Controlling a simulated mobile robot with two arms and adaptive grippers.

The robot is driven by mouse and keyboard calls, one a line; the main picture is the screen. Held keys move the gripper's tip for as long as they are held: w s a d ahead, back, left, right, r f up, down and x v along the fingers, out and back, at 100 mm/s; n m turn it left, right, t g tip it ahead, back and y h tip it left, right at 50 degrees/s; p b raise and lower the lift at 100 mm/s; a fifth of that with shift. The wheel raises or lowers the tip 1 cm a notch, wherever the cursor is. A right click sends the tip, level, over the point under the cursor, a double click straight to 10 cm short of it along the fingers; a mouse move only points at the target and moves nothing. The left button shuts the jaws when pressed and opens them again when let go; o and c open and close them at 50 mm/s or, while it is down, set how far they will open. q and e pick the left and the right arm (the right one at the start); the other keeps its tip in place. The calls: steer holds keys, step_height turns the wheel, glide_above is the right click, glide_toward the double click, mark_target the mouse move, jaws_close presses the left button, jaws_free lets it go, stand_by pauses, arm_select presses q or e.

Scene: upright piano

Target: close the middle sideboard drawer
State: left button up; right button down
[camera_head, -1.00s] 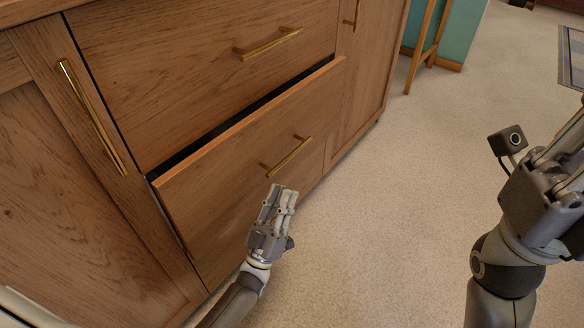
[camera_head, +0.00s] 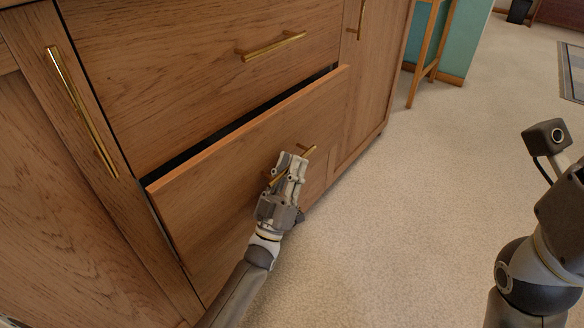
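The wooden sideboard (camera_head: 100,240) fills the left of the head view. Its lower middle drawer (camera_head: 225,185) stands slightly out, with a dark gap along its top edge. The drawer above it (camera_head: 190,70) is flush with the front. My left gripper (camera_head: 291,166) is at the lower drawer's brass handle (camera_head: 306,150) and covers part of it. Its fingers look close together, but whether they grip the handle cannot be told. My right gripper (camera_head: 572,205) is cut off at the right edge, and its fingertips are out of view.
Pale carpet (camera_head: 400,220) lies open to the right of the sideboard. A wooden stool leg (camera_head: 421,60) stands by a teal wall (camera_head: 460,40) behind. A grey rug (camera_head: 573,70) lies at the far right.

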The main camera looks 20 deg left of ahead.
arm_select(q)
steer(key=shift+w+r, duration=0.15)
jaws_close()
steer(key=shift+a, duration=0.1)
